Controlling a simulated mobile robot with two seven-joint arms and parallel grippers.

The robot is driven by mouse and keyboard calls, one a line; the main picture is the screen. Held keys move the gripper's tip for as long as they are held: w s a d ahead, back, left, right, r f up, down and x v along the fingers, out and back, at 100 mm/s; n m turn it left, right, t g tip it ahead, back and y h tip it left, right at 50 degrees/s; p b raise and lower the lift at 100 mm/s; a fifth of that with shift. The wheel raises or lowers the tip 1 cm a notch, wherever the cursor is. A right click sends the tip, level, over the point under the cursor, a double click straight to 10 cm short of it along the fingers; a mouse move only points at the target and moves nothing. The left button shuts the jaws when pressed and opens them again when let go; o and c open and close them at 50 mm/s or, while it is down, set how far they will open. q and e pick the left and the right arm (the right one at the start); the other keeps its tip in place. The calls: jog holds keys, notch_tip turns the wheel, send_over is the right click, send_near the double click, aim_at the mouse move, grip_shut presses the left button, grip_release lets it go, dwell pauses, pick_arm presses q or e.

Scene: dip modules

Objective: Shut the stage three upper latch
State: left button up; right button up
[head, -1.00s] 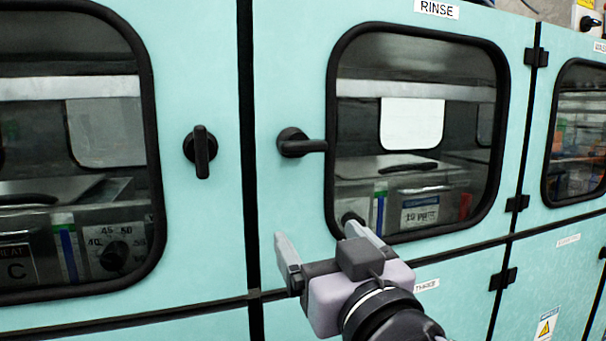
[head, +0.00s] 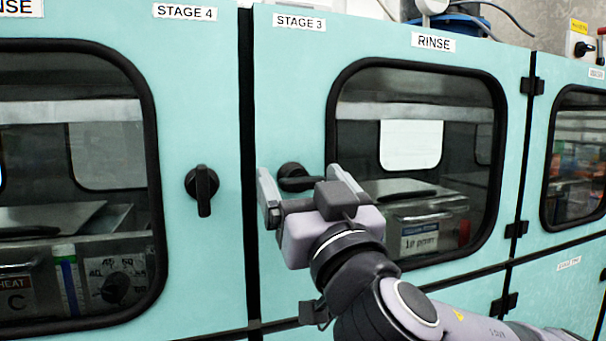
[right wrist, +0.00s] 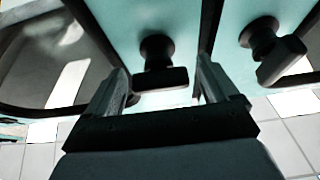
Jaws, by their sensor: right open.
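The stage three upper latch (head: 293,175) is a black lever on a round base, on the teal door labelled STAGE 3 (head: 299,22). Its lever lies about level, pointing right toward the window, partly hidden by my gripper. My right gripper (head: 298,173) is open in front of it, one finger on each side. The right wrist view shows the latch (right wrist: 158,52) between the two open fingers (right wrist: 160,66), with no clear contact. My left gripper is not in view.
The stage 4 latch (head: 202,188) hangs with its lever down on the neighbouring door, and shows at the right in the right wrist view (right wrist: 268,42). The framed RINSE window (head: 415,135) is close on the right. Black hinges (head: 517,229) line the door's right edge.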

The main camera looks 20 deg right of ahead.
jog(key=shift+w, duration=0.2)
jog(key=shift+c, duration=0.3)
jog(key=c, duration=0.9)
